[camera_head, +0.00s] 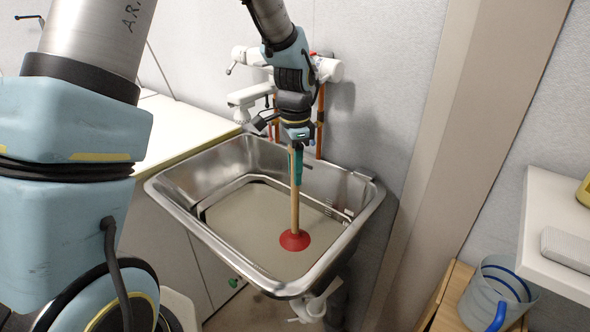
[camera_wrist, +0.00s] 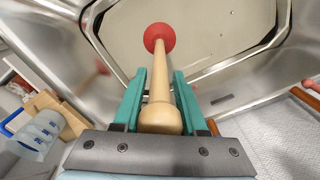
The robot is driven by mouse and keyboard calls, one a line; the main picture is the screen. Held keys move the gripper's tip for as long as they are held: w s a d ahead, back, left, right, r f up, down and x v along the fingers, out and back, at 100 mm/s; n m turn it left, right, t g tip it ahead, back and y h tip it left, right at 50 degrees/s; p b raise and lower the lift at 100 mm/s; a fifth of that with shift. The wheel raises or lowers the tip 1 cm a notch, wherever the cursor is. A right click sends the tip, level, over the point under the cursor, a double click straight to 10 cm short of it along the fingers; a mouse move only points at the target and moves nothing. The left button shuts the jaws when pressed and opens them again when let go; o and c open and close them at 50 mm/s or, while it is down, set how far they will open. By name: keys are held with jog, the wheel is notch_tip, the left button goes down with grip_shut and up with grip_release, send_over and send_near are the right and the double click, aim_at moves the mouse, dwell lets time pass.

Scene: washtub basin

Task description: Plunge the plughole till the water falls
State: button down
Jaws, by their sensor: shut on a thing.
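My gripper (camera_head: 297,150) is above the metal basin (camera_head: 215,232) and is shut on the wooden handle of the plunger (camera_head: 294,205). In the wrist view the handle (camera_wrist: 159,88) runs between the two green fingers (camera_wrist: 157,100), with its rounded end near the palm. The plunger stands close to upright, its red rubber cup (camera_head: 295,240) down in the basin. Murky greyish water (camera_head: 250,215) lies in the basin; it also shows around the cup in the wrist view (camera_wrist: 205,30). The plughole is not visible. I cannot tell whether the cup touches the bottom.
A white tap unit with copper pipes (camera_head: 320,120) is on the wall behind the basin. A pale worktop (camera_head: 180,125) adjoins on the left. A grey bucket (camera_head: 490,300) with a blue handle stands at lower right, below a white shelf (camera_head: 550,230).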

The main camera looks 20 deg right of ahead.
jog(key=shift+f, duration=0.35)
jog(key=shift+f+b, duration=0.35)
jog(key=shift+b, duration=0.05)
jog(key=shift+r, duration=0.1)
jog(key=shift+r+p, duration=0.65)
jog(key=shift+p, duration=0.1)
jog(key=shift+f+b, duration=0.5)
jog(key=shift+f, duration=0.25)
jog(key=shift+r, duration=0.15)
jog(key=shift+r+p, duration=0.6)
jog(key=shift+p, duration=0.15)
jog(key=shift+f, duration=0.45)
dwell(0.7)
